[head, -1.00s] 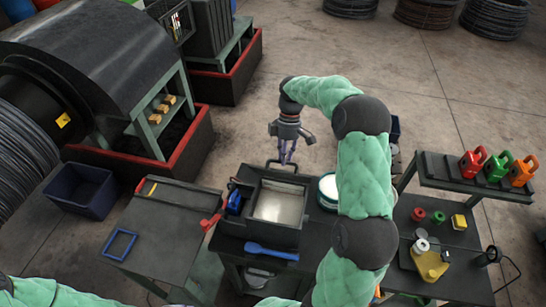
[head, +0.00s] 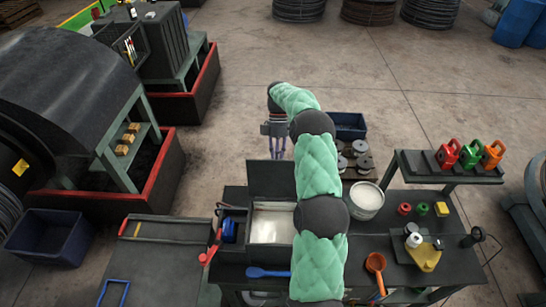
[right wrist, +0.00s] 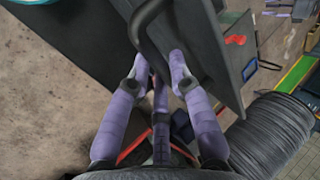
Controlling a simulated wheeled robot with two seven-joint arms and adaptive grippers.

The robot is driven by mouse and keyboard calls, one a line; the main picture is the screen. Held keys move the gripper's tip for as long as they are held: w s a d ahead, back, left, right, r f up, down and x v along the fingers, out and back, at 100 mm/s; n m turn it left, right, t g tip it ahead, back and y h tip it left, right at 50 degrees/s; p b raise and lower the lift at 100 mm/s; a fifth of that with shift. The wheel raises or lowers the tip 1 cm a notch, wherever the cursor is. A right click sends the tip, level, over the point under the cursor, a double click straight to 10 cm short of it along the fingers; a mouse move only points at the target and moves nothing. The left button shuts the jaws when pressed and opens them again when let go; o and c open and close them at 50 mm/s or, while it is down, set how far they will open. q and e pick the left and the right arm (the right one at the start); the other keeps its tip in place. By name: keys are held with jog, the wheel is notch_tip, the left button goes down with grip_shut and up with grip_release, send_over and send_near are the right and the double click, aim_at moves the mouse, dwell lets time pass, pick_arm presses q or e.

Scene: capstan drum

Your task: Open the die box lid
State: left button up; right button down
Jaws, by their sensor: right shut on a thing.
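The die box (head: 250,257) is a dark box on the workbench, with a pale, shiny interior showing. Its lid (head: 272,178) stands raised at the back edge of the box, its flat dark face towards me. My right gripper (head: 276,150) is at the lid's top edge, behind the box. In the right wrist view its purple fingers (right wrist: 157,66) are closed around the dark bar handle (right wrist: 148,22) of the lid panel (right wrist: 205,50). The right side of the box is partly hidden by my right arm. My left gripper is not in view.
A blue spoon (head: 268,272) lies before the box. A white bucket (head: 366,203) and an orange ladle (head: 375,263) are right of my arm. A blue item (head: 230,230) sits left of the box. The floor behind the lid is mostly clear.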

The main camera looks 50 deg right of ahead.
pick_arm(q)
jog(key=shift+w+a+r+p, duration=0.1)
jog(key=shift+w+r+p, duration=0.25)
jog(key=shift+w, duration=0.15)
pick_arm(e)
jog(key=f, duration=0.1)
jog(key=w+d+g+y, duration=0.1)
jog(key=f, duration=0.1)
jog(key=shift+w+d+f, duration=0.2)
jog(key=shift+d+f, duration=0.05)
jog(key=shift+f, duration=0.1)
jog(key=shift+g+y, duration=0.3)
jog(key=c, duration=1.1)
grip_release()
jog(key=shift+w+d+r, duration=0.2)
jog(key=shift+d+r, duration=0.05)
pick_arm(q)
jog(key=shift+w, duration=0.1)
